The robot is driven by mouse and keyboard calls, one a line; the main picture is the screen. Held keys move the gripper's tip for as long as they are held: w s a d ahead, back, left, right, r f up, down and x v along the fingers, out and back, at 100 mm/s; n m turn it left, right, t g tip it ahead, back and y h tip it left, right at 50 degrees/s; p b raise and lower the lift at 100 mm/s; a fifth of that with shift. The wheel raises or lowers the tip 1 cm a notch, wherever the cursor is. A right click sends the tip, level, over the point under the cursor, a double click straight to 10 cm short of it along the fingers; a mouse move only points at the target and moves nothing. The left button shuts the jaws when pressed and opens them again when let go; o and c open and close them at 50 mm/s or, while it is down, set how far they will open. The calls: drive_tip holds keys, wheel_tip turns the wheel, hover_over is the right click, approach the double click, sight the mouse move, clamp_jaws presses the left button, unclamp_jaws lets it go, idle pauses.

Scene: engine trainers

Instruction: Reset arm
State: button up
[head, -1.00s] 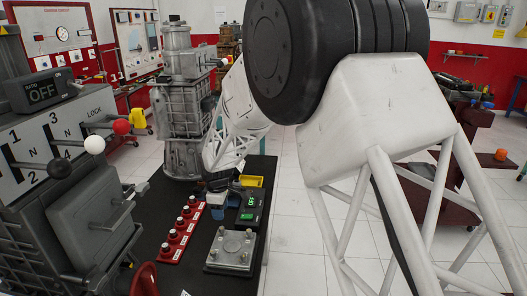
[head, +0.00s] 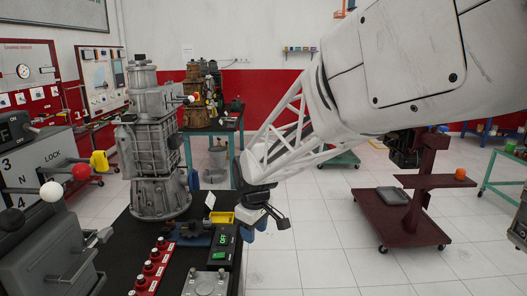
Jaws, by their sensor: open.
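My arm comes in from the upper right. My gripper (head: 264,217) hangs at its end beside the right edge of the black bench (head: 119,255), near the yellow tray (head: 220,217) and the OFF box. It is open, and I see nothing held in it. Its fingers are small and partly overlapped in the picture, so their exact gap is hard to see.
A grey engine trainer (head: 152,150) stands on the bench. A row of red switches (head: 152,268), a green-lit OFF box (head: 222,240) and a metal plate (head: 206,284) lie near the gripper. A red cart (head: 385,220) stands at right; floor between is clear.

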drive_tip(key=s+d+r+m, duration=0.3)
drive_tip(key=s+d, duration=0.3)
drive_tip(key=s+d+r+m, duration=0.2)
drive_tip(key=s+d+r, duration=0.1)
drive_tip(key=s+d, duration=0.3)
drive_tip(key=s+d+m, duration=0.3)
drive_tip(key=s+d, duration=0.1)
drive_tip(key=s, duration=0.4)
drive_tip(key=s+d+m+t, duration=0.1)
drive_tip(key=s+d+m, duration=0.2)
drive_tip(key=s, duration=0.6)
drive_tip(key=shift+d+f+t, duration=0.3)
drive_tip(key=shift+d+f, duration=0.1)
drive_tip(key=shift+d, duration=0.6)
